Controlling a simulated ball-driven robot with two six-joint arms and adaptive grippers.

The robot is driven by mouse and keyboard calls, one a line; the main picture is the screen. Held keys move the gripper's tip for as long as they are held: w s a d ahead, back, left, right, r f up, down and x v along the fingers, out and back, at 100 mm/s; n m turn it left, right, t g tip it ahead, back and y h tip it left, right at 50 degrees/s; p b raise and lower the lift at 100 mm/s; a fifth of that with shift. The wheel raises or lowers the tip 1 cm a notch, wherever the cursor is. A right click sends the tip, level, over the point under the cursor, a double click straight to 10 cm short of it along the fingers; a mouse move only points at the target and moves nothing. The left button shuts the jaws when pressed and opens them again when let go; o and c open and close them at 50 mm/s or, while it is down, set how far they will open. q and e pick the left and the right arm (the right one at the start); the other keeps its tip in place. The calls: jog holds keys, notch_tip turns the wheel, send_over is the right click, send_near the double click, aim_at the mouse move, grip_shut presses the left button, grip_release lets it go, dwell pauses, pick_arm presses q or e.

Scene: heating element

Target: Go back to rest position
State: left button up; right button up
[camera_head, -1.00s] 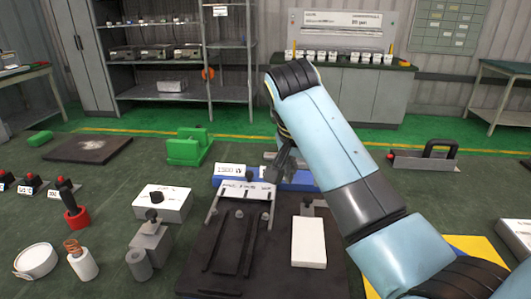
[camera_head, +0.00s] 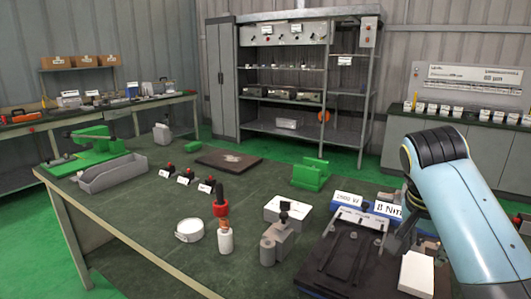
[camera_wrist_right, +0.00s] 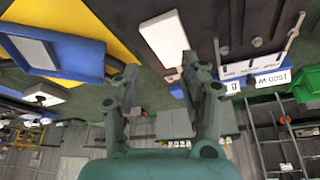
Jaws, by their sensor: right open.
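My right arm (camera_head: 465,205) comes in from the right in the head view. Its gripper (camera_head: 408,225) is partly hidden by the arm, near the blue bins with white labels. In the right wrist view my right gripper (camera_wrist_right: 160,72) has its two fingers apart, with nothing held between them. A white block (camera_wrist_right: 164,38) lies beyond the fingertips; it also shows in the head view (camera_head: 416,274). The labelled metal bracket (camera_head: 357,222) stands on the dark plate (camera_head: 325,262), left of the gripper. My left gripper is not in view.
A grey block fixture (camera_head: 281,242), a white dish (camera_head: 189,230) and a red-collared tool (camera_head: 221,207) stand on the green table. A green holder (camera_head: 311,175) is behind them. The table's front left is clear. Shelves (camera_head: 290,100) stand behind.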

jog(key=s+a+f+n+t+y, duration=0.15)
jog(key=s+n, duration=0.45)
jog(key=s, duration=0.8)
jog(key=s+a+f+n+y, duration=0.15)
jog(key=s+n, duration=0.45)
jog(key=s, duration=0.8)
jog(key=s+d+f+g+b, duration=0.1)
jog(key=d+f+b, duration=0.15)
jog(key=f, duration=1.45)
jog(key=s+d+f+g+b, duration=0.1)
jog(key=f+b, duration=0.3)
jog(key=f, duration=1.3)
pick_arm(q)
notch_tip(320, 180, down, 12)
jog(key=b, duration=0.5)
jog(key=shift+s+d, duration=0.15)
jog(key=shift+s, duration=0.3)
pick_arm(e)
jog(key=s+d+f+g, duration=0.1)
jog(key=s+f, duration=1.7)
jog(key=f, duration=0.3)
jog(key=shift+s+m, duration=0.15)
jog(key=shift+m, duration=0.25)
